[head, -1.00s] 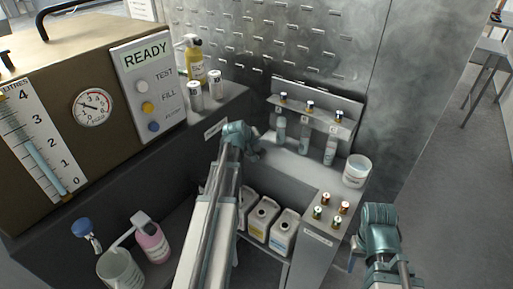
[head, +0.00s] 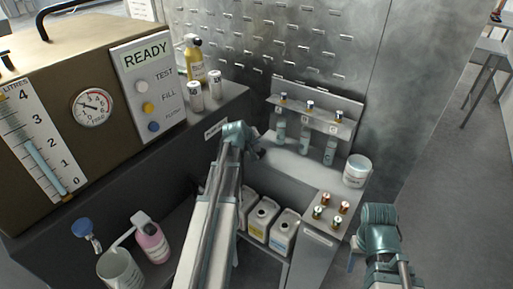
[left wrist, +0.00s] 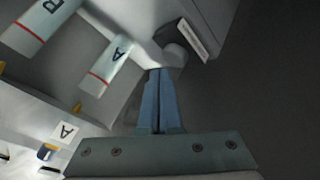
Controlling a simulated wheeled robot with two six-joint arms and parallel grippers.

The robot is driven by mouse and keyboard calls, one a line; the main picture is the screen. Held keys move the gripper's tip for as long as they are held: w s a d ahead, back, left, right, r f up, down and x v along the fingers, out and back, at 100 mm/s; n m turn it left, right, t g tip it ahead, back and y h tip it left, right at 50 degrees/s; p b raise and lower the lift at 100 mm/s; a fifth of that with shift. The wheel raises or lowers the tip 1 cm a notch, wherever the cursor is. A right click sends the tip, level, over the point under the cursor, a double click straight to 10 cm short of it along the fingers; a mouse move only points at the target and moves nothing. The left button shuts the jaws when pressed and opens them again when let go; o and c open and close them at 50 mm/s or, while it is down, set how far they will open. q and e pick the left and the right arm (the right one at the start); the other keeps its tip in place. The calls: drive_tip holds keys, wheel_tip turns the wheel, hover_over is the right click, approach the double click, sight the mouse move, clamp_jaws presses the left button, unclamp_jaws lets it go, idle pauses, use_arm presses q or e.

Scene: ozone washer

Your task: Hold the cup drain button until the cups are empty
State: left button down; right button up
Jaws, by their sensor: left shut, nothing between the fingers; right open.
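Three clear cups hang in a row under the grey rack, the left one (head: 279,131), the middle one (head: 305,138) and the right one (head: 330,149). In the left wrist view I see cup A (left wrist: 108,70) and cup B (left wrist: 45,22), each with a red line; their liquid level is unclear. My left gripper (head: 258,154) is shut and empty beside the left cup. In the left wrist view its fingertips (left wrist: 158,73) are close to a rounded grey knob (left wrist: 177,58) by a small label plate (left wrist: 190,38); contact is unclear. My right gripper (head: 353,258) is open, off to the right.
A white tub (head: 357,171) and several small capped vials (head: 322,212) stand on the ledge. White jugs (head: 262,216) stand below. A brown machine (head: 60,75) with a READY panel (head: 147,85) is at left. A pink bottle (head: 152,243) stands lower left. Floor at right is clear.

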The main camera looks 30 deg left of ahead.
sight(256, 149)
use_arm(q)
drive_tip(key=shift+f, duration=0.15)
drive_tip(key=shift+f+b, duration=0.25)
drive_tip(key=shift+b, duration=0.2)
drive_tip(key=shift+f+b, duration=0.55)
drive_tip(key=shift+f, duration=0.05)
idle(0.5)
drive_tip(key=shift+r, duration=0.1)
idle(2.3)
drive_tip(key=shift+r+p, duration=0.95)
drive_tip(key=shift+p, duration=0.05)
wheel_tip(256, 149, up, 5)
drive_tip(key=p, duration=0.5)
